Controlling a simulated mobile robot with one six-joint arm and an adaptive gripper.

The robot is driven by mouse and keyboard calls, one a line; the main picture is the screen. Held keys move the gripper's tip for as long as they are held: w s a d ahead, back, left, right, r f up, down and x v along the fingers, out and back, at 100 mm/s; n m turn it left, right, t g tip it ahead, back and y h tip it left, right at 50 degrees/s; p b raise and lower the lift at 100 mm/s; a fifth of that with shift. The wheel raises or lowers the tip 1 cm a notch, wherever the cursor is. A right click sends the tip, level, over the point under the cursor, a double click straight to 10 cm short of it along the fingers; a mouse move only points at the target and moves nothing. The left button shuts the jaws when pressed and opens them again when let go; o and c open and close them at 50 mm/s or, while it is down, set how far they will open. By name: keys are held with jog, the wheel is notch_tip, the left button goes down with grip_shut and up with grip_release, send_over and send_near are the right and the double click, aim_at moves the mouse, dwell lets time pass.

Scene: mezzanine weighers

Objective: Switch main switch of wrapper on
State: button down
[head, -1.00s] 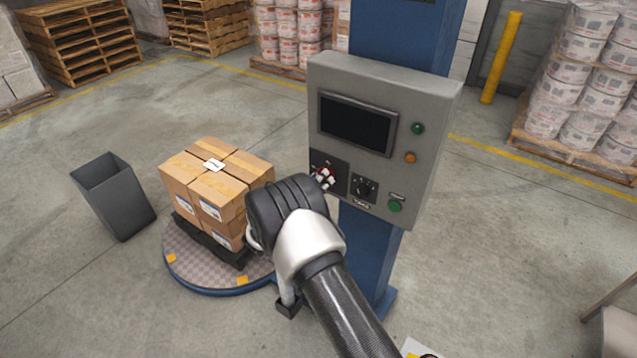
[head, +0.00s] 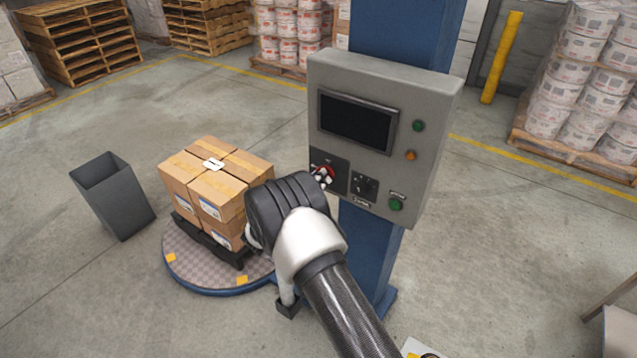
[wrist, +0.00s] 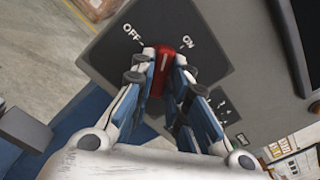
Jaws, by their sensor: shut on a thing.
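The wrapper's grey control box (head: 345,77) is mounted on a blue column. Its main switch is a red rotary handle (wrist: 165,57) on a dark plate (wrist: 110,52) marked OFF to the left and ON to the right in the wrist view. My gripper (wrist: 165,62) is shut on this handle, one finger on each side. The handle stands roughly between the two labels; its exact setting is hard to tell. In the head view my gripper (head: 321,178) is at the box's lower left, and the red switch (head: 328,170) is partly covered by the fingers.
The box also carries a dark screen (head: 357,122), a black selector knob (head: 363,186), green buttons (head: 396,204) and an orange lamp (head: 411,155). Cartons (head: 205,187) stand on the turntable (head: 200,272) at left. A grey bin (head: 115,200) stands farther left.

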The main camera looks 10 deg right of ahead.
jog(key=shift+m+b, duration=3.1)
jog(key=shift+m, duration=0.5)
jog(key=c, duration=1.6)
grip_release()
jog(key=shift+o, duration=0.2)
jog(key=shift+s, duration=0.1)
jog(key=v, duration=1.2)
jog(key=shift+r, duration=0.1)
